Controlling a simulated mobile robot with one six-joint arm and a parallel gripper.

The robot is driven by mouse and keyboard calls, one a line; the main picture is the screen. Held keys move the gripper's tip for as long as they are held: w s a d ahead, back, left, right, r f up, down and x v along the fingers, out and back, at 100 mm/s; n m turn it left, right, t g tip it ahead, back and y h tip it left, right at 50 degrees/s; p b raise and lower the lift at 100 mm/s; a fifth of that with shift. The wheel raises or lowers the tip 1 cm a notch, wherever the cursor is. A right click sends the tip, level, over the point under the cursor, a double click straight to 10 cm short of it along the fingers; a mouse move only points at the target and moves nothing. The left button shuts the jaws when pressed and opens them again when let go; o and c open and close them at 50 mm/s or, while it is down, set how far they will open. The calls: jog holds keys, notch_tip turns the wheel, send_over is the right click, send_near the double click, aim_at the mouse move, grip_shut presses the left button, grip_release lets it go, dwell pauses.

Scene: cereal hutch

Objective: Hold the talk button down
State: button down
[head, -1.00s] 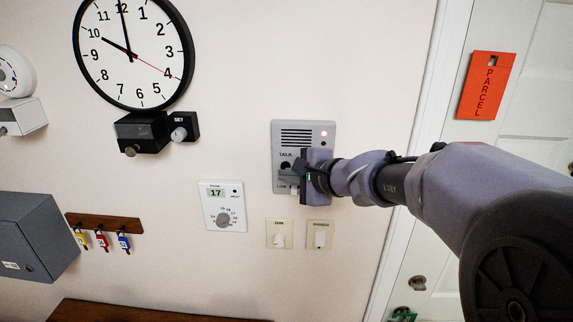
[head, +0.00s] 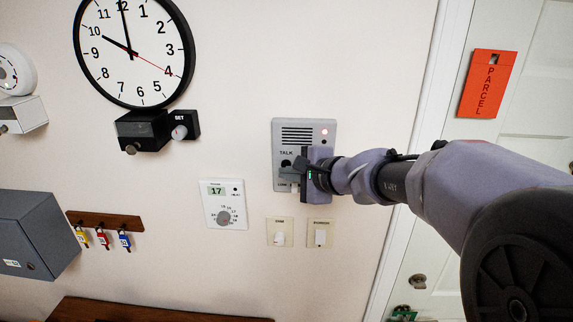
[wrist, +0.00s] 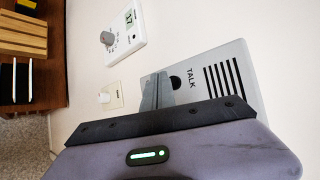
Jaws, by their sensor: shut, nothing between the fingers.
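The grey intercom panel (head: 303,132) is on the wall, with a speaker grille, a small lit reddish light and the word TALK. The dark round talk button (head: 286,163) shows just below that word. In the wrist view the button (wrist: 175,83) is partly in sight beside my fingers. My gripper (head: 287,174) is shut and empty, its fingertips at the panel just below the button in the head view. My fingers (wrist: 155,90) hide the lower part of the panel. I cannot tell whether they touch the button.
A thermostat (head: 223,204) and two switches (head: 279,232) sit left of and below the panel. A clock (head: 135,50) with a set knob (head: 180,132) hangs up left. A door with a parcel tag (head: 486,84) stands right.

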jog(key=shift+w, duration=0.15)
dwell(0.7)
jog(key=shift+w, duration=0.35)
jog(key=shift+w, duration=0.3)
dwell(0.5)
jog(key=shift+s, duration=0.1)
dwell(1.6)
jog(key=shift+s+b, duration=0.7)
jog(key=s+b, duration=0.2)
jog(key=s, duration=0.3)
